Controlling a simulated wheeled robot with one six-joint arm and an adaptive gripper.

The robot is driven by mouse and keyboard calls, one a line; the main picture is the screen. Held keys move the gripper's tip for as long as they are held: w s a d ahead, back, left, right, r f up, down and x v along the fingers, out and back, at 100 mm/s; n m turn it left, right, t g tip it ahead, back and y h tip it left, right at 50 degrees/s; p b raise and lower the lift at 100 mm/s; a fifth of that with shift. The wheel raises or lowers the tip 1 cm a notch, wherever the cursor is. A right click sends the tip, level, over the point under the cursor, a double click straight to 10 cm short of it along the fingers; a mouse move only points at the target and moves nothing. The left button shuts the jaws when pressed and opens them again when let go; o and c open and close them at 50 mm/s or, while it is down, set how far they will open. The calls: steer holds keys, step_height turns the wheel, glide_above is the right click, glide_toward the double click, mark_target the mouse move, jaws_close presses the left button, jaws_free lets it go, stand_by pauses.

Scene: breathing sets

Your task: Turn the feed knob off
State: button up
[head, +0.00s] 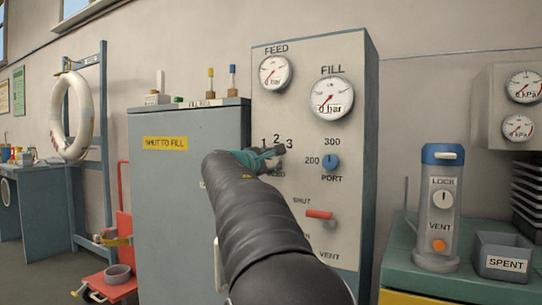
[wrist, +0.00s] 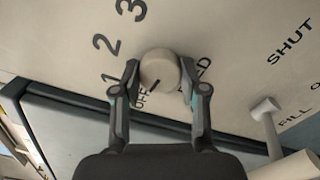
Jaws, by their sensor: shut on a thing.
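The feed knob (wrist: 158,68) is a round, pale knob on the panel (head: 349,100), between the marks 1, 2, 3 and OFF in the wrist view. Its dark pointer line slants down-left towards the OFF mark. My gripper (head: 271,156) has a finger on each side of the knob and is shut on it; the wrist view shows both fingertips (wrist: 160,75) against its sides. In the head view my gripper and arm hide the knob and most of its label. The FEED gauge (head: 274,73) above has its needle low, with "0 bar" on its face.
A FILL gauge (head: 332,98), a blue PORT knob (head: 330,162) and a red lever (head: 319,214) share the panel, to the right of my gripper. A grey cabinet (head: 165,190) stands on the left. A LOCK/VENT cylinder (head: 439,215) stands on the green bench at right.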

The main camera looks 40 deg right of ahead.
steer(key=shift+r+n+p, duration=0.1)
steer(key=shift+n+p, duration=0.2)
steer(key=shift+n, duration=0.3)
steer(key=o, duration=1.1)
steer(key=shift+o, duration=0.2)
steer(key=v, duration=1.2)
steer(key=shift+w, duration=0.1)
